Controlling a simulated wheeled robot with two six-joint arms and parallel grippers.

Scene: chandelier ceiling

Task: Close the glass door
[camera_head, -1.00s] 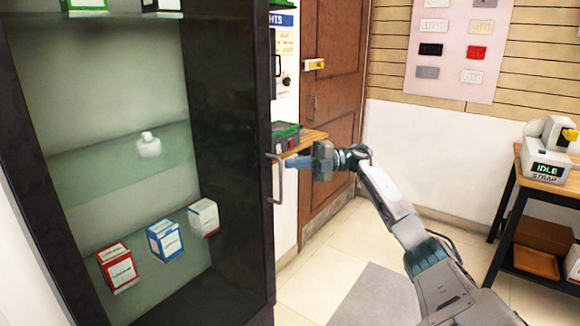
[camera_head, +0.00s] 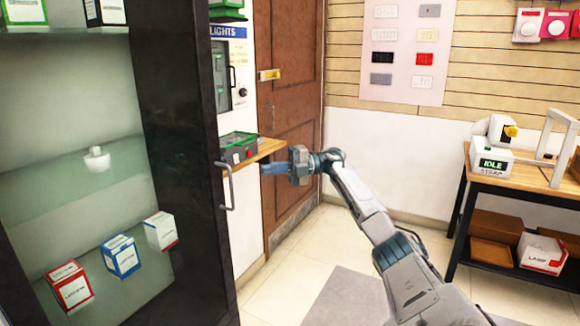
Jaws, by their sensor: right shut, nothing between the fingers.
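The glass door belongs to a tall dark-framed cabinet on the left; its dark panel (camera_head: 180,150) shows left of a grey vertical bar handle (camera_head: 226,187). I cannot tell how far the door stands open. My right gripper (camera_head: 272,168) is shut and empty. It points left, to the right of the handle, with a visible gap between them. My right arm reaches in from the lower right. My left gripper is not in view.
Cabinet shelves hold a white bottle (camera_head: 97,160) and several boxes, including a blue-white one (camera_head: 121,256). A wooden ledge (camera_head: 262,149) with a green-topped device (camera_head: 238,147) is behind my gripper. A brown door (camera_head: 292,110) stands behind; a wooden-topped table (camera_head: 530,178) is at right. Tiled floor (camera_head: 275,282) shows between.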

